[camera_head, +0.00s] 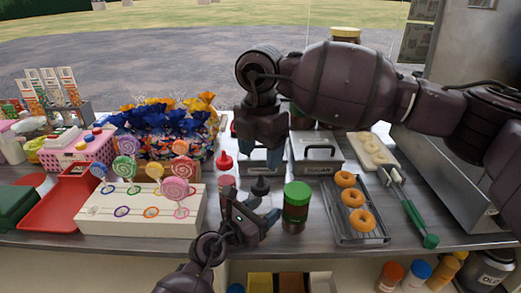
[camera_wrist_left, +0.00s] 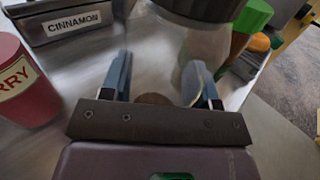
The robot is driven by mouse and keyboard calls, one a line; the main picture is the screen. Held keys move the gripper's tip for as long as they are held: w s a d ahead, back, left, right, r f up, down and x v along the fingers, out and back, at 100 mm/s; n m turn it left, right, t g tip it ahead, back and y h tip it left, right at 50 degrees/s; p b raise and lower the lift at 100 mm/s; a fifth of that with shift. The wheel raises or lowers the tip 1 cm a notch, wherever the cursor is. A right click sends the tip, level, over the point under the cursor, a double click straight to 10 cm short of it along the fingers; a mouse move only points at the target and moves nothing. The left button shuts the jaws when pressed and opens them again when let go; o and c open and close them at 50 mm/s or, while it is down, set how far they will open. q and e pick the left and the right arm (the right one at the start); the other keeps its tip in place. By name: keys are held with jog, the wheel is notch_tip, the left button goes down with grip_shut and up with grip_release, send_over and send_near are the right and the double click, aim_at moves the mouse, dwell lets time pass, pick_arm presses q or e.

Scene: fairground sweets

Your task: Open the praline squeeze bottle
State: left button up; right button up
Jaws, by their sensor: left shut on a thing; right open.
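The praline squeeze bottle shows its black cap (camera_head: 261,186) in the head view, next to my left gripper (camera_head: 251,199); its body is mostly hidden. In the left wrist view, my left gripper (camera_wrist_left: 160,84) is shut on the bottle's pale, cloudy body (camera_wrist_left: 205,42), below the dark cap (camera_wrist_left: 200,8). The cap looks to be on the bottle. My right gripper (camera_head: 259,158) is open and empty, pointing down above and slightly behind the black cap, apart from it. The bottle's label is not readable.
A red squeeze bottle (camera_head: 225,162) stands just left, a green-lidded jar (camera_head: 296,205) just right. Behind are metal boxes (camera_head: 318,152), one labelled cinnamon (camera_wrist_left: 72,22) in the wrist view. A doughnut rack (camera_head: 352,234) is right, a lollipop stand (camera_head: 105,217) left.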

aim_at(260, 182)
jog(key=shift+f+m, duration=0.2)
jog(key=shift+m, duration=0.1)
jog(key=shift+f, duration=3.8)
